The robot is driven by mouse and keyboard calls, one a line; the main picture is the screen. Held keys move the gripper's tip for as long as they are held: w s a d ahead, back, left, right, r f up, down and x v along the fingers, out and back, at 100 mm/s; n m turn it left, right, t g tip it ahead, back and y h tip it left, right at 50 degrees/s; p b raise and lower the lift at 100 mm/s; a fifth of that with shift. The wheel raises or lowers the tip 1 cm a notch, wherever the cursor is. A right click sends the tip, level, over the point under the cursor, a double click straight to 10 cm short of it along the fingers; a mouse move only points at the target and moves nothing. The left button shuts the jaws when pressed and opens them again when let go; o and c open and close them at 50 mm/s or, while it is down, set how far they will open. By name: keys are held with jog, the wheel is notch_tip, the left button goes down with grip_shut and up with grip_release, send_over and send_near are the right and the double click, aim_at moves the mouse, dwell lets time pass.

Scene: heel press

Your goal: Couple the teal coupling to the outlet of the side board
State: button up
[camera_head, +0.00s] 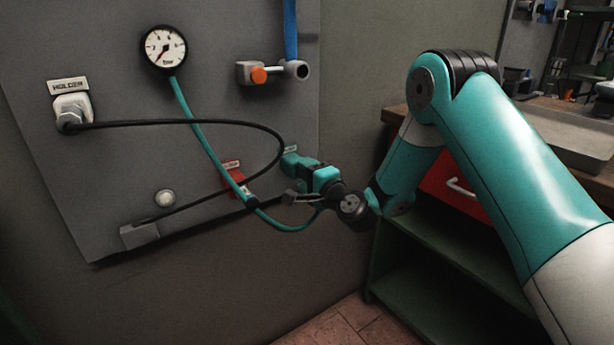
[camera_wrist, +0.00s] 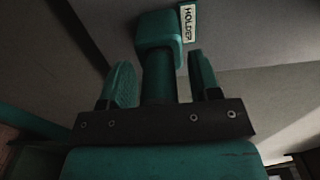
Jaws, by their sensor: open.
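The teal coupling (camera_wrist: 158,75) shows in the wrist view as a dark teal stem running into a teal block (camera_wrist: 160,32) beside a HOLDER label. My gripper (camera_wrist: 162,85) is open, with one finger on each side of the stem and a visible gap on both sides. In the head view my gripper (camera_head: 310,178) is at the lower right edge of the grey side board (camera_head: 110,190); it largely hides the coupling there. A grey fitting with an orange button (camera_head: 258,75) and a round dark mouth, perhaps the outlet, sits at the board's upper right.
A teal hose (camera_head: 190,125) runs from the gauge (camera_head: 163,48) down towards my gripper. A black hose (camera_head: 200,122) loops from a grey holder (camera_head: 72,112) to a low block (camera_head: 140,234). A green cabinet (camera_head: 440,250) stands right.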

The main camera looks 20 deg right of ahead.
jog(key=shift+w+a+r, duration=0.15)
dwell(0.5)
grip_shut()
jog(key=shift+s+b, duration=0.2)
jog(key=shift+b, duration=0.45)
jog(key=shift+s+d+f+b, duration=0.2)
jog(key=shift+s+d+b, duration=0.25)
jog(key=shift+s+b, duration=0.45)
jog(key=shift+b+v, duration=1.85)
jog(key=shift+b, duration=0.55)
